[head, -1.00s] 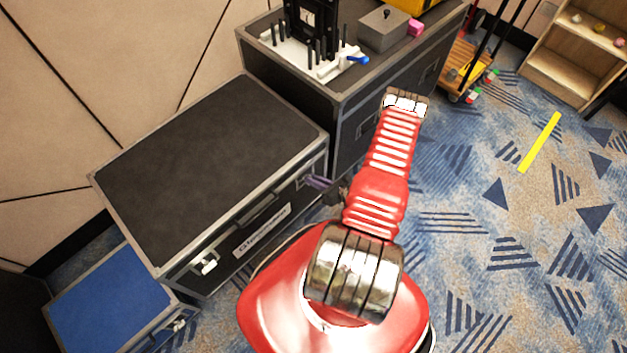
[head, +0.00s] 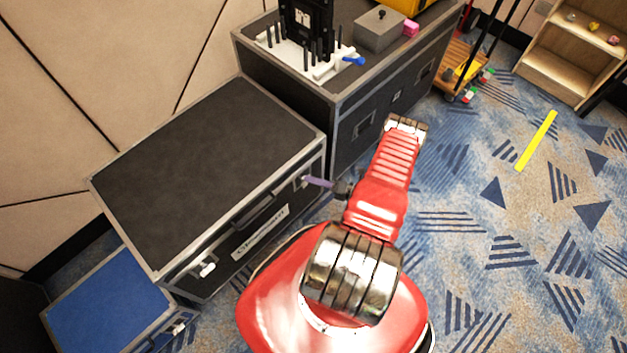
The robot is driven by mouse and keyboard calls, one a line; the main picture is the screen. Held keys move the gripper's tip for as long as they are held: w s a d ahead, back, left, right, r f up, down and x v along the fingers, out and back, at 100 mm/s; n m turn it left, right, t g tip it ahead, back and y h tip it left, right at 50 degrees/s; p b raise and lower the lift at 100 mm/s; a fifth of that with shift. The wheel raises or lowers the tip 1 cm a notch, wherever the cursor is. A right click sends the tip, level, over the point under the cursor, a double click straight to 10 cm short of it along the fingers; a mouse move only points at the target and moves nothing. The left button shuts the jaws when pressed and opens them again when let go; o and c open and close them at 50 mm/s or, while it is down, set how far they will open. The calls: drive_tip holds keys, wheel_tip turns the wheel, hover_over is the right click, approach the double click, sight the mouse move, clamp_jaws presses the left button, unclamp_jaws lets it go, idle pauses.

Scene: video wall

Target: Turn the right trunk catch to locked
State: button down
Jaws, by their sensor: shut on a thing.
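The black trunk (head: 205,165) with metal edges stands at the left, its lid down. Its left catch (head: 205,269) is a pale metal piece on the front, near the left corner. The right catch (head: 302,181) is near the front's right end, mostly hidden by my gripper (head: 307,180). My gripper's thin purple fingers reach left from my red arm and are shut on the right catch. The catch's exact angle is too small and covered to read.
A second black case (head: 350,105) stands behind, bearing a black device on a white base, a grey box (head: 380,30) and a pink block (head: 410,29). A blue case (head: 110,300) is at lower left. Patterned carpet is open to the right.

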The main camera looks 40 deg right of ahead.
drive_tip(key=m, duration=0.1)
drive_tip(key=m+t+y, duration=0.1)
drive_tip(key=m, duration=0.1)
drive_tip(key=f+m, duration=0.1)
drive_tip(key=shift+w+d+m+t, duration=0.2)
drive_tip(key=shift+d+m+t, duration=0.05)
drive_tip(key=shift+m+t, duration=0.05)
idle(0.5)
drive_tip(key=c, duration=1.9)
unclamp_jaws()
drive_tip(key=shift+c, duration=0.2)
drive_tip(key=shift+s, duration=0.15)
drive_tip(key=v, duration=1.3)
drive_tip(key=shift+s+d+f, duration=0.2)
